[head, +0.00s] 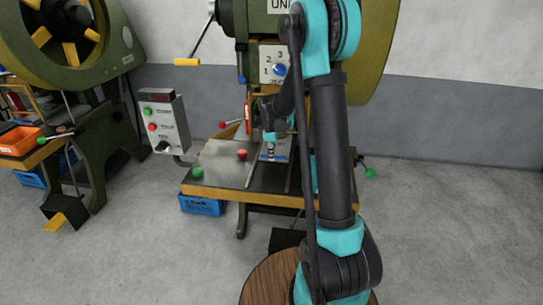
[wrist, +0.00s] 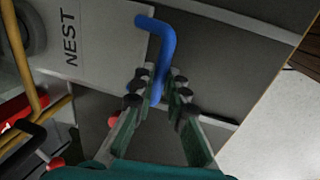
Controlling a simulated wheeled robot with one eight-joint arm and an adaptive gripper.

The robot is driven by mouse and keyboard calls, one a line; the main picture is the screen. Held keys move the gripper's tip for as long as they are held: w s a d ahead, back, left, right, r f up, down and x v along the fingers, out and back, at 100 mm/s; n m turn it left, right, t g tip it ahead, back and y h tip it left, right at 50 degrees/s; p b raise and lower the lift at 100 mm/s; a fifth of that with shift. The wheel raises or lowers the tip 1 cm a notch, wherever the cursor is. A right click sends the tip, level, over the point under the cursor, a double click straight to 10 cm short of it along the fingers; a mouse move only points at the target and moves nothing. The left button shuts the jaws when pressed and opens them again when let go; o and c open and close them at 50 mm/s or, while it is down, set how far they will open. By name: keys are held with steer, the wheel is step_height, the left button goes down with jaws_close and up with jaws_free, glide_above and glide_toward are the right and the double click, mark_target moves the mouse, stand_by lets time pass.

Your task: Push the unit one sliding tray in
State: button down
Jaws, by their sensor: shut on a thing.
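The sliding tray (wrist: 105,40) is a light grey plate marked NEST, at the upper left of the wrist view. A bent blue handle (wrist: 168,42) joins its edge. My gripper (wrist: 158,92) is shut around the lower part of this handle, one finger on each side. In the head view the unit one press (head: 262,25) stands behind my arm, and its sign is partly cut off. My arm hides much of the tray area there, and the grip is too small to make out.
A work table (head: 225,190) with red and green buttons fronts the press. A grey control box (head: 163,122) hangs at its left. A second green press (head: 90,100) and an orange bin (head: 18,140) stand further left. The floor at the right is clear.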

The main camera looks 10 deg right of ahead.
glide_above(276, 146)
steer(key=s, duration=0.1)
steer(key=shift+a+r, duration=0.1)
steer(key=c, duration=1.6)
jaws_free()
steer(key=shift+o, duration=0.3)
step_height(276, 146, up, 12)
steer(key=s, duration=0.2)
steer(key=shift+a, duration=0.35)
steer(key=shift+s, duration=0.1)
